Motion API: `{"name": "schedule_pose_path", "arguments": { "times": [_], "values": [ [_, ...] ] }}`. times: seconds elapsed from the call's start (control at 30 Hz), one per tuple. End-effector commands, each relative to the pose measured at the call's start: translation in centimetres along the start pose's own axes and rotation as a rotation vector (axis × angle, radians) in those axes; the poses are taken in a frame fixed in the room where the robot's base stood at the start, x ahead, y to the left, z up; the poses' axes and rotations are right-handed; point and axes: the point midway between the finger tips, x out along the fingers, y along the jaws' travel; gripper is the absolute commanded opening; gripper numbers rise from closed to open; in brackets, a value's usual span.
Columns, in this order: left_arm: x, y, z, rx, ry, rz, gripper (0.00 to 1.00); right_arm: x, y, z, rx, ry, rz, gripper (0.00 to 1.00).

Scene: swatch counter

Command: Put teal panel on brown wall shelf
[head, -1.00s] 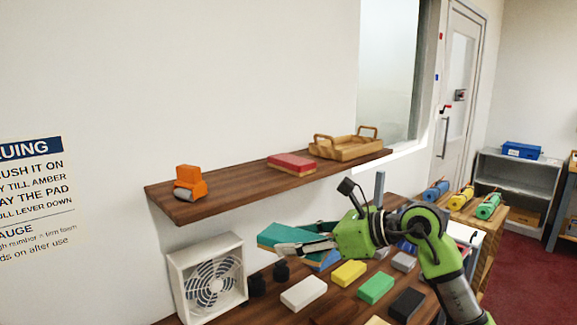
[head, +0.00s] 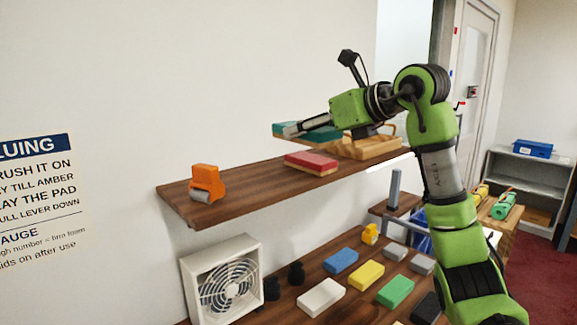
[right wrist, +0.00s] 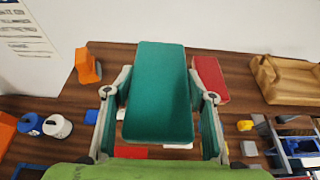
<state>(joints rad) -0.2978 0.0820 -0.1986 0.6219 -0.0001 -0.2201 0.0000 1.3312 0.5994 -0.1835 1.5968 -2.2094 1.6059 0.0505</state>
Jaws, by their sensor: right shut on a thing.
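The teal panel (head: 318,133) is held above the level of the brown wall shelf (head: 245,192) in the head view, close to the red block and the wooden tray. My right gripper (head: 290,130) is shut on it. In the right wrist view the teal panel (right wrist: 160,90) fills the middle, between the two fingers, with the shelf (right wrist: 118,62) beyond and below it. The panel looks clear of the shelf. My left gripper is not in view.
On the shelf stand an orange tape-dispenser-like object (head: 207,182) at the left, a red block (head: 311,162) and a wooden tray (head: 370,149) at the right. Bare shelf lies between the orange object and red block. Below are a fan (head: 225,282) and several coloured blocks on a counter.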

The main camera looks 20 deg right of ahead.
Motion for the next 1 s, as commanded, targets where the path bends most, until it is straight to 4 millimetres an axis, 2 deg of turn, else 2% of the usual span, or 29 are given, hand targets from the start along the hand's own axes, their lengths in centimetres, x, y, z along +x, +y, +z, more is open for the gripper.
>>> {"name": "schedule_pose_path", "arguments": {
  "times": [0.03, 0.27, 0.4, 0.5, 0.8, 1.0],
  "values": [
    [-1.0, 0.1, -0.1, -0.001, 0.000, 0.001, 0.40, 1.4, 0.5, 0.3, 0.002, 0.003, 0.008, 0.26],
    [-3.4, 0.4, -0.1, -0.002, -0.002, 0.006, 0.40, 7.5, 1.4, 0.2, 0.004, 0.003, 0.009, 0.26],
    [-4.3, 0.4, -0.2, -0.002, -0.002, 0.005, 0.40, 10.6, 1.7, -1.7, 0.002, 0.004, 0.007, 0.26],
    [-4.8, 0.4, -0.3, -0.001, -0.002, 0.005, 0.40, 12.1, 1.8, -2.5, 0.002, 0.000, 0.005, 0.26],
    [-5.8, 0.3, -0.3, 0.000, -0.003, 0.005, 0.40, 14.7, 2.1, -4.3, 0.002, 0.002, 0.005, 0.26],
    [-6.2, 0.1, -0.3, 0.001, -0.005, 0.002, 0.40, 15.4, 2.0, -6.4, 0.000, -0.002, 0.003, 0.26]
  ]
}}
